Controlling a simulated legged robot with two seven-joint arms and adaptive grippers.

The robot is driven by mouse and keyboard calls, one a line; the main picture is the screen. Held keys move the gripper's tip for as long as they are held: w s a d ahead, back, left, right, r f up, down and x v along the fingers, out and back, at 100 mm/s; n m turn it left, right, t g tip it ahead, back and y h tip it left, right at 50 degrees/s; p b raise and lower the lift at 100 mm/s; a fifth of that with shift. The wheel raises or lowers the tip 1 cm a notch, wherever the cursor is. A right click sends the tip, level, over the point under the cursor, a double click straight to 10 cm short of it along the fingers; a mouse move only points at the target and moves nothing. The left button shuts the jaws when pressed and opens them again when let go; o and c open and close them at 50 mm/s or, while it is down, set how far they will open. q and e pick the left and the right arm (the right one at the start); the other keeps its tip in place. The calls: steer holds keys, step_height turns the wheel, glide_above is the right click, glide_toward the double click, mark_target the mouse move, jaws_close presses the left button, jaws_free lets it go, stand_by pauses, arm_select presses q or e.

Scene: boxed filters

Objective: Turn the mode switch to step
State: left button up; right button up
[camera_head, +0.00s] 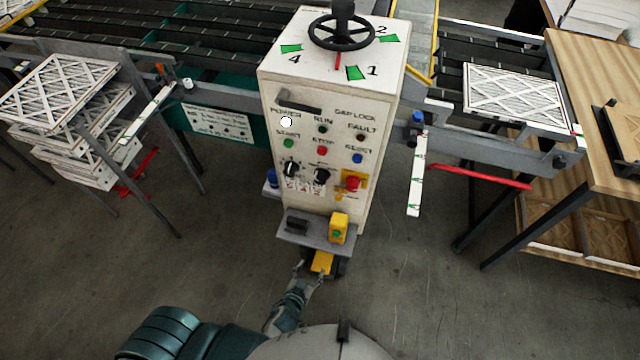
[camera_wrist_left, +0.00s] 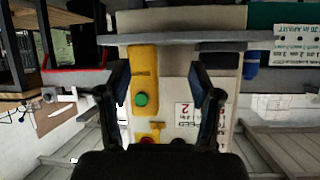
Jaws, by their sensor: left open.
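The control cabinet (camera_head: 335,95) stands in the middle of the head view. Two black rotary knobs sit side by side low on its front, a left knob (camera_head: 291,168) and a right knob (camera_head: 321,175). Their lettering is too small to read, so I cannot tell which is the mode switch or where it points. My left gripper (camera_head: 311,273) is below the cabinet's small shelf, apart from both knobs. In the left wrist view its fingers (camera_wrist_left: 163,95) are spread with nothing between them. My right gripper is not in view.
The grey shelf (camera_head: 318,243) juts out below the knobs and carries a yellow box with a green button (camera_head: 338,228). A red emergency button (camera_head: 352,183) is right of the knobs. A handwheel (camera_head: 341,32) tops the cabinet. Filter stacks and a wooden table (camera_head: 590,70) stand at the sides.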

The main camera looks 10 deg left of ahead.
arm_select(q)
step_height(320, 180, up, 15)
steer(key=w+n+t, duration=0.1)
steer(key=w+t, duration=0.1)
steer(key=t, duration=0.2)
steer(key=n+t+y, duration=0.1)
steer(key=t, duration=0.1)
glide_toward(320, 183)
steer(key=w+p, duration=0.1)
steer(key=w, duration=0.2)
steer(key=w+p, duration=0.1)
steer(key=w, duration=0.2)
steer(key=w+p, duration=0.1)
steer(key=w, duration=0.1)
steer(key=shift+w+d+r, duration=0.1)
steer(key=shift+w+r, duration=0.3)
steer(key=shift+w+f+p, duration=0.1)
steer(key=shift+w+p, duration=0.25)
steer(key=shift+w, duration=0.3)
steer(key=c, duration=1.1)
steer(key=shift+c, duration=0.2)
